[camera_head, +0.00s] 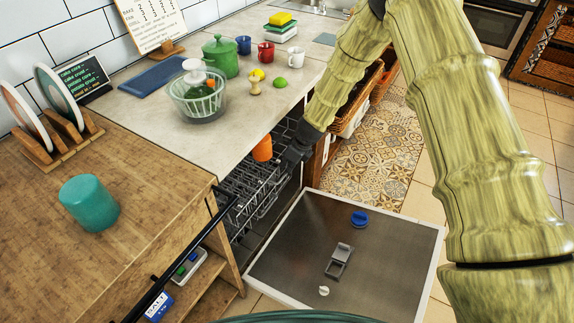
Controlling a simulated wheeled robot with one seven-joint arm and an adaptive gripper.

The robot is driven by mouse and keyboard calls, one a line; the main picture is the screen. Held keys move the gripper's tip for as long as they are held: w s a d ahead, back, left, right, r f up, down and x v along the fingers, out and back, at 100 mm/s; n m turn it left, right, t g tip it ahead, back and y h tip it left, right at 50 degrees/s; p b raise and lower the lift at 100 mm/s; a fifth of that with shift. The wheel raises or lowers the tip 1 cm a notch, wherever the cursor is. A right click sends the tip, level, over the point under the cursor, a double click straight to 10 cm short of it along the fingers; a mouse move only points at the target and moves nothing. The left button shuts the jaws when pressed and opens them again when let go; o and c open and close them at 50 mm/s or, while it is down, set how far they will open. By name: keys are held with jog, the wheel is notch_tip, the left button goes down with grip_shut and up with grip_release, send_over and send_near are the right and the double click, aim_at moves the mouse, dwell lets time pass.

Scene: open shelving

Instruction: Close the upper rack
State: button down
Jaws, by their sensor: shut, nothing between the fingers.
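The dishwasher under the counter has its door (345,250) folded down flat. The upper rack (262,188), a dark wire basket, shows in the opening and sticks out past the counter edge. An orange cup (263,148) stands at the rack's far end. My gripper (285,167), dark and small in view, is shut and empty at the rack's right front side, just right of the orange cup. It overlaps the rack's edge in the picture; I cannot tell whether it touches. The lower part of the dishwasher is mostly hidden.
A wooden cabinet with a black rail (180,260) stands at the left, near the rack. The counter (150,125) above holds a salad spinner (198,98), a green pot (221,56) and mugs. Tiled floor (385,150) is clear beyond the door.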

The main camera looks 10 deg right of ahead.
jog(key=s+d+r+p, duration=0.1)
jog(key=s+d+r, duration=0.45)
jog(key=r, duration=0.35)
jog(key=s+a+b, duration=0.5)
jog(key=s+a, duration=0.1)
jog(key=s, duration=0.3)
jog(key=w+a+f, duration=0.4)
jog(key=a+f, duration=0.2)
jog(key=f, duration=0.3)
jog(key=shift+w+f+b, duration=0.4)
jog(key=shift+a, duration=0.1)
